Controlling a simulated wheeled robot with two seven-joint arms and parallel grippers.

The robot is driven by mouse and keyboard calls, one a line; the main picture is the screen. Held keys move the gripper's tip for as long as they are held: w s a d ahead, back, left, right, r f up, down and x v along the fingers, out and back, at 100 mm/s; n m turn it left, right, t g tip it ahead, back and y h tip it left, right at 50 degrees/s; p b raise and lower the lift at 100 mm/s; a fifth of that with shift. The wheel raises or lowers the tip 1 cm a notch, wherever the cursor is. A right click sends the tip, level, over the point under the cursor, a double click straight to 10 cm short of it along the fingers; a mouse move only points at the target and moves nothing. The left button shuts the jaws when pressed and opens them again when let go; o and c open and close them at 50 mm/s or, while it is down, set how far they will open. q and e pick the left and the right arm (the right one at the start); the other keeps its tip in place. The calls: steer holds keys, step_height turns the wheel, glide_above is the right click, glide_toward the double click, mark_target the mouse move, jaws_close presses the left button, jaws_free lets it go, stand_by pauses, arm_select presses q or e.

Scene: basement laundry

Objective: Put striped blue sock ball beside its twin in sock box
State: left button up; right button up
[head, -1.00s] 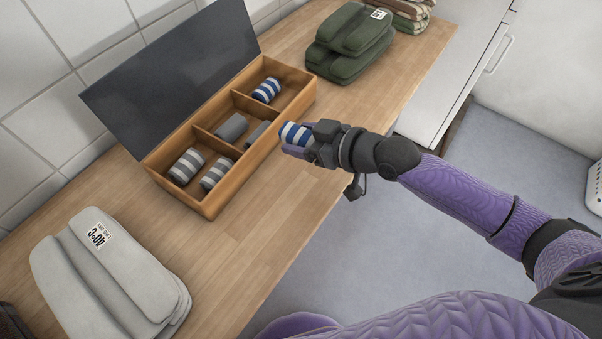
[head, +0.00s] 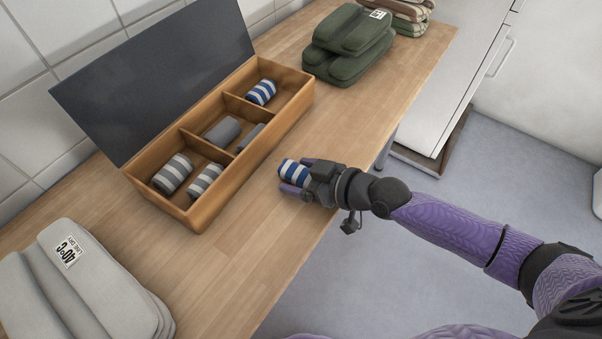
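The striped blue sock ball (head: 295,172), blue and white, is between the purple fingers of my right gripper (head: 291,176). The gripper is shut on it, over the wooden worktop and in front of the sock box. The open wooden sock box (head: 208,213) has three compartments in a row. The twin (head: 262,92), also blue and white striped, lies in the far right compartment with bare floor beside it. Plain grey sock balls (head: 222,131) lie in the middle compartment, and grey and white striped ones (head: 173,174) in the near left one. My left gripper is out of view.
The box's dark lid (head: 160,80) stands open at the back, near the tiled wall. Folded green laundry (head: 348,45) is stacked right of the box, and folded light grey laundry (head: 95,285) lies at lower left. The worktop (head: 245,255) before the box is clear.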

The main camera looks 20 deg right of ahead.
steer(key=shift+o, duration=0.6)
